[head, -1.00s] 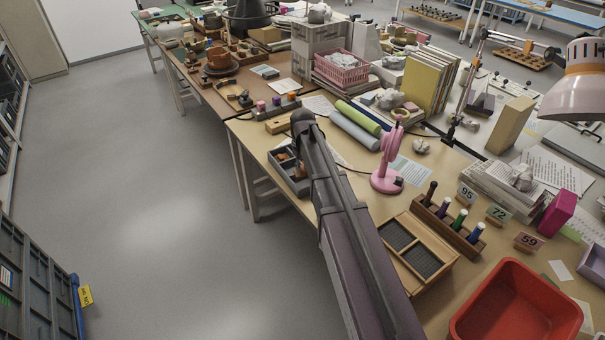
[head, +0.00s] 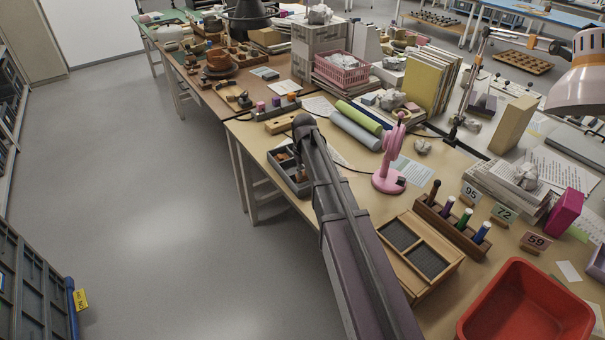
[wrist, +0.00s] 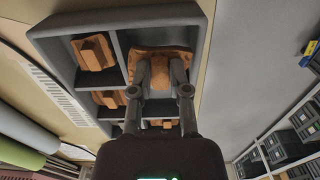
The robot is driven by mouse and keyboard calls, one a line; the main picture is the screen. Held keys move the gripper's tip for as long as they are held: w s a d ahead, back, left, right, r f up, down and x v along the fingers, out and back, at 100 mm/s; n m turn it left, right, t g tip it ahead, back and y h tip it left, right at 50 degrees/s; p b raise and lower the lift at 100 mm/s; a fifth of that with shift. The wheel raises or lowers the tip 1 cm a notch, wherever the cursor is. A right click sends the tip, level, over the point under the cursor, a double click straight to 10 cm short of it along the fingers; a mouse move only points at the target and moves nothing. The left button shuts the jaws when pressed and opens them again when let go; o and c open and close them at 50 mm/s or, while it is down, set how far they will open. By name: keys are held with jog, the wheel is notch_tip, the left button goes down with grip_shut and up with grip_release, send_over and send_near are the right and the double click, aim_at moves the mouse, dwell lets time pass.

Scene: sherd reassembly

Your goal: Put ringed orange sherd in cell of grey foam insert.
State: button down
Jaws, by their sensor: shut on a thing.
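My gripper (wrist: 160,82) is shut on an orange sherd (wrist: 177,70) in the wrist view. It holds the sherd at or just above the large cell of a grey tray with dividers; I cannot tell whether it touches the bottom. The grey foam insert (wrist: 118,20) has several cells. Other orange pieces (wrist: 94,52) lie in its left cells, and another shows partly behind my fingers. Whether the held sherd has rings cannot be made out. In the head view the insert (head: 297,187) stands near the table's left edge, and my arm hides much of it and the gripper.
A pink fan (head: 388,172), a wooden tray (head: 447,276) with two dark compartments, a marker rack (head: 447,226) and a red bin (head: 478,326) stand on the table to the right. Rolled green and grey mats (head: 354,128) lie behind. Open floor lies left.

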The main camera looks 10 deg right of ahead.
aim_at(304, 175)
jog(key=shift+f+b, duration=0.6)
jog(key=shift+f, duration=0.05)
jog(key=c, duration=0.6)
grip_release()
jog(key=shift+r, duration=0.15)
notch_tip(304, 175, up, 13)
jog(key=p, duration=1.3)
jog(key=shift+s, duration=0.1)
jog(key=s+m, duration=0.3)
jog(key=s, duration=2)
jog(key=shift+s+a+m, duration=0.2)
jog(key=shift+m, duration=0.2)
